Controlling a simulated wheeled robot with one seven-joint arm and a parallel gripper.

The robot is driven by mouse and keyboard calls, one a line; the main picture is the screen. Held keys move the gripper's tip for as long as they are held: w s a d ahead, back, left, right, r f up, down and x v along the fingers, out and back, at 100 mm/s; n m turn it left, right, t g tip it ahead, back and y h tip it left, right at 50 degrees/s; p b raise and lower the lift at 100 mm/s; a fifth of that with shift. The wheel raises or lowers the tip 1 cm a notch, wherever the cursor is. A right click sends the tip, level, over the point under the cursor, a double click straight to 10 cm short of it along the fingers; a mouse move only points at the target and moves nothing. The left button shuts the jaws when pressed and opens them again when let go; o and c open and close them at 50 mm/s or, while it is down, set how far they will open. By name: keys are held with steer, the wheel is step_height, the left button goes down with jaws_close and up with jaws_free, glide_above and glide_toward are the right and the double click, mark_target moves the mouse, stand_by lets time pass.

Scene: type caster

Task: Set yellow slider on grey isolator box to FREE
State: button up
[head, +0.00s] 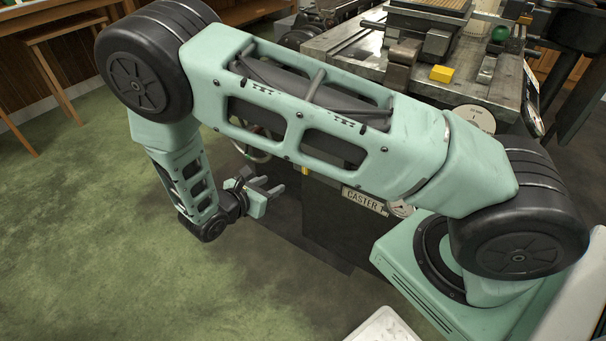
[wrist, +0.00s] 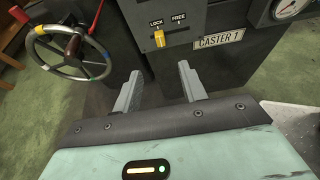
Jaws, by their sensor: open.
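The grey isolator box (wrist: 187,32) shows in the wrist view, on the front of the dark machine. Its yellow slider (wrist: 159,39) sits at the left, below the LOCK label (wrist: 157,22). The FREE label (wrist: 179,17) is to its right. My gripper (wrist: 158,75) is open and empty, in front of and below the box, with the slider above the gap between the fingers. In the head view my gripper (head: 277,188) hangs low left of the machine. My own arm hides most of the box there.
A handwheel (wrist: 72,50) with coloured rim marks is at the left in the wrist view. A CASTER 1 plate (wrist: 219,38) and a gauge (wrist: 289,8) are at the right. A yellow block (head: 442,74) lies on the machine top (head: 340,38). Green floor at left is open.

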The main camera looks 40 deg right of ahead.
mark_target(304, 168)
steer(key=b+x, duration=0.1)
steer(key=x, duration=1.6)
steer(key=shift+d, duration=0.2)
